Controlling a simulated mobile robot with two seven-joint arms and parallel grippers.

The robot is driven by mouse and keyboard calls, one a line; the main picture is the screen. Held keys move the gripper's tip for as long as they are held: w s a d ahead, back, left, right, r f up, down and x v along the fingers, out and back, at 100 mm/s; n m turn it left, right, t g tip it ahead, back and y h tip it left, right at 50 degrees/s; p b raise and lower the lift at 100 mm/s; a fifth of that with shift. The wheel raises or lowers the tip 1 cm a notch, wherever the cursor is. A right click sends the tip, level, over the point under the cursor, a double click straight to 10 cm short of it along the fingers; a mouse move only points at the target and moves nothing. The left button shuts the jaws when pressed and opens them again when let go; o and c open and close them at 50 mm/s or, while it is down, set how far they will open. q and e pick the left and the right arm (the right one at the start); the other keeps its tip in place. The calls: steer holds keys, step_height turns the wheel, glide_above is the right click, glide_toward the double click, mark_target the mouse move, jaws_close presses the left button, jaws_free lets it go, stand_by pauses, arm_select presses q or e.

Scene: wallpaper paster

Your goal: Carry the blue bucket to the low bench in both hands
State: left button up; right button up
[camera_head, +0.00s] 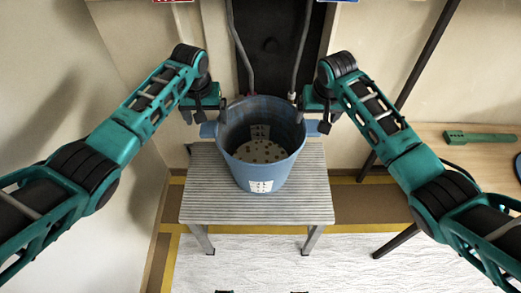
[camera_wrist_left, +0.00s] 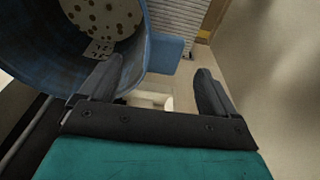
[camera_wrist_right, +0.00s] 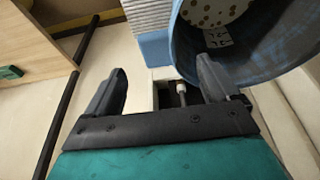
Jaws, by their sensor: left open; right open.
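The blue bucket (camera_head: 260,145) stands upright on the low bench (camera_head: 255,208), which has a ribbed grey top. The bucket is open at the top, with a spotted pale bottom and a side handle at left and right. My left gripper (camera_head: 203,117) is open at the bucket's left side, near the left handle (camera_wrist_left: 167,52); in the left wrist view one finger is by the bucket wall. My right gripper (camera_head: 321,117) is open at the right side, near the right handle (camera_wrist_right: 153,48), with one finger by the wall. Neither gripper is closed on a handle.
A wooden table (camera_head: 450,150) with a green tool (camera_head: 480,138) stands at the right. A dark panel with grey pipes (camera_head: 240,50) is behind the bench. A dark slanted pole (camera_head: 425,55) rises beyond my right arm. The pale floor (camera_head: 260,262) before the bench is largely clear.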

mark_target(211, 127)
arm_select(q)
steer(key=shift+w+f, duration=0.25)
steer(key=shift+f, duration=1.35)
steer(key=shift+w+f, duration=0.2)
steer(key=shift+f, duration=1.35)
arm_select(e)
steer(key=shift+x, duration=3.15)
arm_select(q)
jaws_close()
arm_select(e)
jaws_close()
arm_select(q)
steer(key=shift+d, duration=0.1)
steer(key=shift+w+r, duration=0.1)
steer(key=shift+r, duration=0.15)
arm_select(e)
steer(key=shift+w+r, duration=0.15)
steer(key=shift+r, duration=0.05)
